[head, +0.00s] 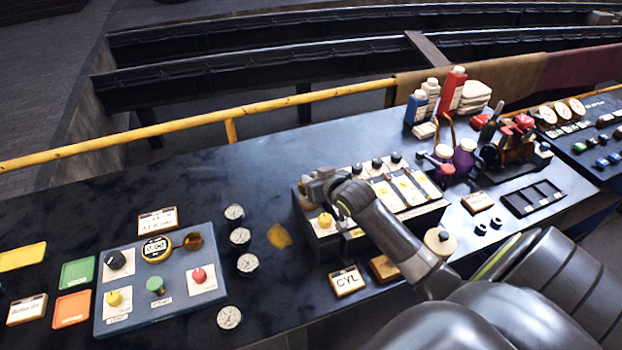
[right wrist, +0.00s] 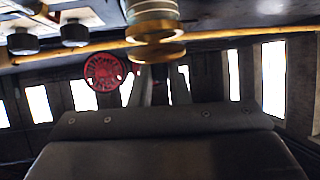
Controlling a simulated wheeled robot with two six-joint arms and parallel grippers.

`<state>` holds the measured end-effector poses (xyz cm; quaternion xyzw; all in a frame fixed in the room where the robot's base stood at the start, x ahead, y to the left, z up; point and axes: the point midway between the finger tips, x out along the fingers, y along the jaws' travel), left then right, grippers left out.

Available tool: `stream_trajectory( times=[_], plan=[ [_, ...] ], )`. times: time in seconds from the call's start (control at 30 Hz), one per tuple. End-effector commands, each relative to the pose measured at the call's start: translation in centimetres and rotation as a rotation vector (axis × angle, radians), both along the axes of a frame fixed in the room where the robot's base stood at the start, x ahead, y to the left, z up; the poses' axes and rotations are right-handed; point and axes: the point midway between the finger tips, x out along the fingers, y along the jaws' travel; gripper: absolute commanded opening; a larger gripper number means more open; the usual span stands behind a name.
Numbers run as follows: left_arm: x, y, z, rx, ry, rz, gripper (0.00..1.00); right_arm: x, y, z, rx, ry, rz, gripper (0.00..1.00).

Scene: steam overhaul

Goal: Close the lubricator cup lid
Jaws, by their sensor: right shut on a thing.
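My right gripper (head: 322,188) reaches in from the lower right, over the left end of a dark box with pale panels (head: 433,213). In the right wrist view its two fingers (right wrist: 162,82) are close together at a brass, round, stacked part (right wrist: 153,30) with a flat brass disc (right wrist: 157,55). This looks like the lubricator cup and its lid. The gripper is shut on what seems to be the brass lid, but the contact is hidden. In the head view the arm covers the cup, so the lid's angle cannot be told. My left gripper is not in view.
A yellow knob (head: 325,220) sits just below the gripper. Several dial gauges (head: 240,236) and a blue control panel (head: 180,300) lie left. A CYL sign (head: 347,281) is in front. Bottles (head: 452,90) stand behind right. A red wheel (right wrist: 104,71) shows in the wrist view.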

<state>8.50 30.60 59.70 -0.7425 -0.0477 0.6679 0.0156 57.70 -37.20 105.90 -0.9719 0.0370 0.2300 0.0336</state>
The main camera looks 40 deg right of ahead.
Motion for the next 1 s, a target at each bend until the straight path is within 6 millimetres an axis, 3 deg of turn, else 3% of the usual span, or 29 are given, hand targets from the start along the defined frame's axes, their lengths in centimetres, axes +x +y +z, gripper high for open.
stream_trajectory(
  times=[0.03, 0.1, 0.4, 1.0],
  plan=[
    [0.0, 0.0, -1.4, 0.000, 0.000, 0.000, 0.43, -0.3, 0.1, -1.1, -0.009, -0.039, 0.000, 0.00],
    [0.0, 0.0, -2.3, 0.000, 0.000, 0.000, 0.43, -0.5, 0.2, -1.4, -0.022, -0.095, 0.000, 0.00],
    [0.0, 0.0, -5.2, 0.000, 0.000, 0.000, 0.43, -1.1, 0.3, -2.2, -0.064, -0.269, 0.000, 0.00],
    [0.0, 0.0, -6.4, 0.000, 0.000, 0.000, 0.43, -1.3, 0.3, -2.2, -0.084, -0.348, 0.000, 0.00]
  ],
)
